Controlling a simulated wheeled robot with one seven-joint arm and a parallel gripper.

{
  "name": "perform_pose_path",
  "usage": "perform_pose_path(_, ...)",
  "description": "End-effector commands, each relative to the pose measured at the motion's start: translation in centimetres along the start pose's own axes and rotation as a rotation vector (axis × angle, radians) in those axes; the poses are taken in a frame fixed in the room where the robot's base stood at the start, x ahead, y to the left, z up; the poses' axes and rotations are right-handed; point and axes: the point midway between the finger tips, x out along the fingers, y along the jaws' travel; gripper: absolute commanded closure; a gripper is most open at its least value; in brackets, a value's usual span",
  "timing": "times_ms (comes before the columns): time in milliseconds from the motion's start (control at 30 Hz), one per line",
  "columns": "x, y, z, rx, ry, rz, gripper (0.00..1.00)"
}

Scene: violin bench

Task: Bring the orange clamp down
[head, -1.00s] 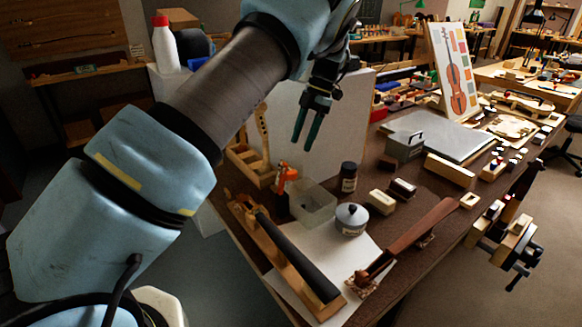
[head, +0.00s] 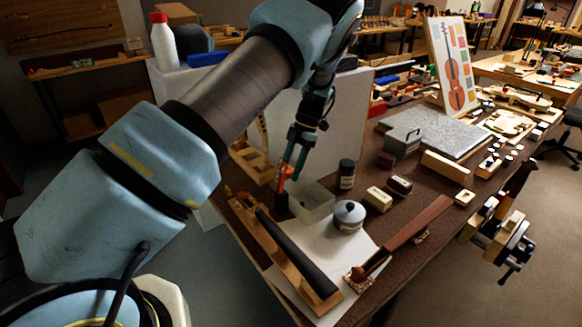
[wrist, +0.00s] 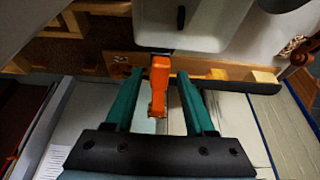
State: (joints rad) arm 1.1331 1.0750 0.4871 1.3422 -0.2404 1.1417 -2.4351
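The orange clamp (head: 282,186) stands upright on the bench beside a clear box, its lower part dark. My gripper (head: 293,165) has its teal fingers pointing down at the clamp's top. In the wrist view the orange clamp (wrist: 159,84) lies between the two fingers of my gripper (wrist: 160,90), with a gap on each side. The fingers are apart and hold nothing. Whether the fingertips reach past the clamp's top is hard to tell.
The clear box (head: 316,207) is close on the clamp's right. A grey lidded pot (head: 348,215), a dark jar (head: 346,174) and a long wooden piece with a black fingerboard (head: 300,255) are near. A pale upright panel (head: 350,110) stands behind. White paper (head: 325,240) lies in front.

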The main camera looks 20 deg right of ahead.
Motion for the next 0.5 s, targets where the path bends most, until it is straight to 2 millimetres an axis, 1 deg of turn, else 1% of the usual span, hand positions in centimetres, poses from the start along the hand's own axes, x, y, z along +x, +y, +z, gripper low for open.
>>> perform_pose_path(33,-0.02,0.01,0.0,0.0,0.0,0.0,0.53)
perform_pose_path(67,-0.02,0.01,0.0,0.0,0.0,0.0,0.56)
perform_pose_path(433,-0.05,0.01,0.0,0.0,0.0,0.0,0.98)
perform_pose_path(467,-0.05,0.01,0.0,0.0,0.0,0.0,1.0)
perform_pose_path(500,-0.06,0.01,0.0,0.0,0.0,0.0,1.0)
